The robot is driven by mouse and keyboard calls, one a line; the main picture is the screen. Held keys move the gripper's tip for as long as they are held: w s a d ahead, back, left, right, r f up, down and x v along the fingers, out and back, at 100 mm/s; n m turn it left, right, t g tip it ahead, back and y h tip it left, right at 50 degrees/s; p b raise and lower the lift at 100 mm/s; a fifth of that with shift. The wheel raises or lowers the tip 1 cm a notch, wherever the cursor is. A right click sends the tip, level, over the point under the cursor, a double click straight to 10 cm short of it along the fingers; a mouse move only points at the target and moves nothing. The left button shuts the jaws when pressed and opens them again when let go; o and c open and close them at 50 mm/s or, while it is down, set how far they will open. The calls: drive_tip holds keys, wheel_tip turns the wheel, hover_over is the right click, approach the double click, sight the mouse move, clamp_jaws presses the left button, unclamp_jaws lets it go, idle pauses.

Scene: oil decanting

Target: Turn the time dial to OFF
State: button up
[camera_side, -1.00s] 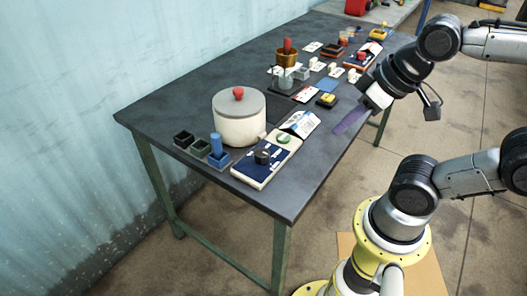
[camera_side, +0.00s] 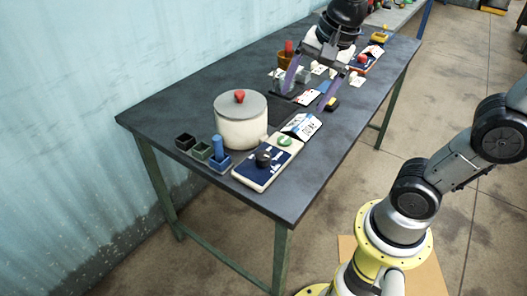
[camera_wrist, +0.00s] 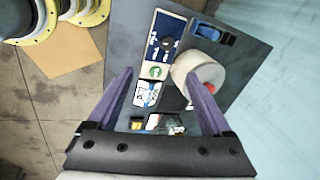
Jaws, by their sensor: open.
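The time dial is a black knob (camera_side: 263,159) on a dark blue panel with white marks, part of a cream control unit (camera_side: 252,179) at the table's near end. It also shows in the wrist view as the dark knob (camera_wrist: 168,43). The marking it points to is too small to read. A green button (camera_side: 284,141) sits behind the dial on the same unit. My gripper (camera_side: 304,102) is open and empty, its purple fingers pointing down over the table beyond the unit. In the wrist view my gripper (camera_wrist: 160,73) has its fingers spread, with the dial ahead between and past the tips.
A cream pot (camera_side: 240,127) with a grey lid and red knob stands left of the unit. Small bins (camera_side: 200,150), one holding a blue peg (camera_side: 217,146), stand nearby. A white printed display (camera_side: 301,125) is behind the button. Cards and small devices crowd the table beyond.

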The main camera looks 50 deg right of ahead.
drive_tip(key=w+f+m+g, duration=0.2)
drive_tip(key=w+f+m, duration=0.2)
drive_tip(key=w, duration=0.4)
drive_tip(key=g, duration=0.2)
approach(263, 155)
drive_tip(key=shift+m, duration=0.3)
wheel_tip(263, 155, down, 9)
drive_tip(key=shift+s+d+f, duration=0.1)
clamp_jaws()
